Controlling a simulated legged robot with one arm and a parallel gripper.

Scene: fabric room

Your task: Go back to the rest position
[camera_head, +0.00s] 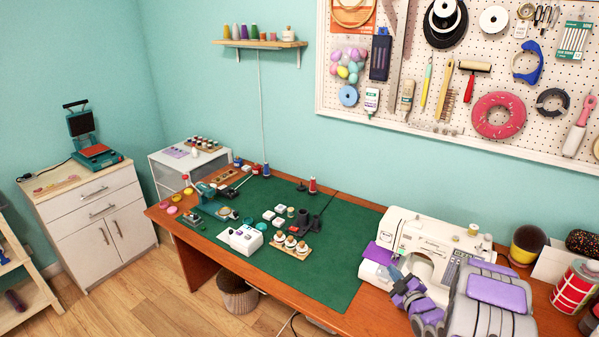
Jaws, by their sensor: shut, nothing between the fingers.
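My gripper (403,287), grey and purple, is at the lower right, in front of the white sewing machine (408,228). Its fingers look closed, with nothing seen between them. My grey and purple arm covers part of the machine and the table's right side. A purple cloth (380,252) lies at the machine's left end, just behind my gripper.
A wooden table (180,232) carries a green mat (335,262) with spools, small white boxes and tools. To the right are a red-and-white can (575,287) and a dark-and-yellow cup (526,245). A pegboard (470,60) hangs behind. A white cabinet (95,210) stands left; the wooden floor before it is clear.

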